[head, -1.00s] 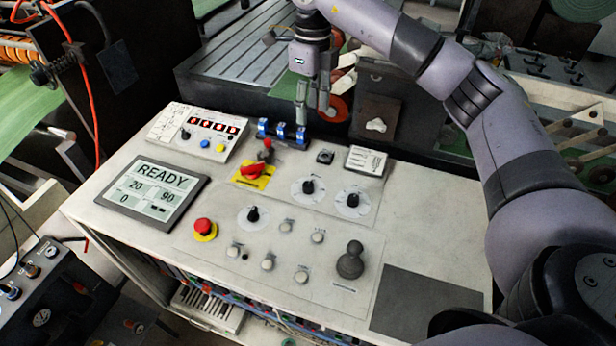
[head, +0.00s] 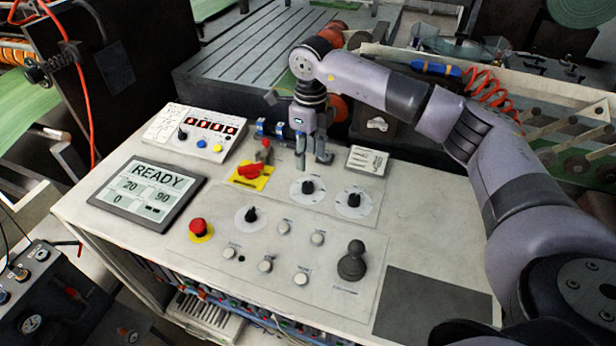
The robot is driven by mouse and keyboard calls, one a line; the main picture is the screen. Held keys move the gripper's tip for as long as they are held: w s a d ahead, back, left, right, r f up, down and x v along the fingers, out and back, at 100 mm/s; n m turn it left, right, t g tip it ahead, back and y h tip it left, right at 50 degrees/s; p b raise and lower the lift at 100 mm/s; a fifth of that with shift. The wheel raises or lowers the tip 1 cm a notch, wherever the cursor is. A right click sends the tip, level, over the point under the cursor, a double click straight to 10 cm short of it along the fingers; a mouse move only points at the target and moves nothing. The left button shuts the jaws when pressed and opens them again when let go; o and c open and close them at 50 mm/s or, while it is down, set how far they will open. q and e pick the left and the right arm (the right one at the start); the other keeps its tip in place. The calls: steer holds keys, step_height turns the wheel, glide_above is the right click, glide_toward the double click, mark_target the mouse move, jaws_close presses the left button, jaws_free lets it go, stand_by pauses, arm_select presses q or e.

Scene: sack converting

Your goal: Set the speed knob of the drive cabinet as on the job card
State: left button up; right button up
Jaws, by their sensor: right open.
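The drive cabinet (head: 440,232) has a pale top panel with three black knobs on white round dials. One knob (head: 307,187) is at upper middle, another knob (head: 353,199) is to its right, and a third knob (head: 251,214) is lower left. I cannot read their labels. My left gripper is not in view.
A READY display (head: 148,192), a red emergency button (head: 200,229), a red switch on a yellow plate (head: 250,173) and a black joystick (head: 352,262) surround the knobs. A sloped control box (head: 195,132) stands at the back left.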

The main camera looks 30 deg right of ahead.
mark_target(308, 184)
step_height(308, 184, down, 8)
steer(key=shift+s+a+r+p, duration=0.1)
steer(key=shift+s+a+p, duration=0.05)
steer(key=shift+p, duration=0.9)
steer(key=shift+f, duration=0.75)
steer(key=shift+c, duration=0.4)
jaws_close()
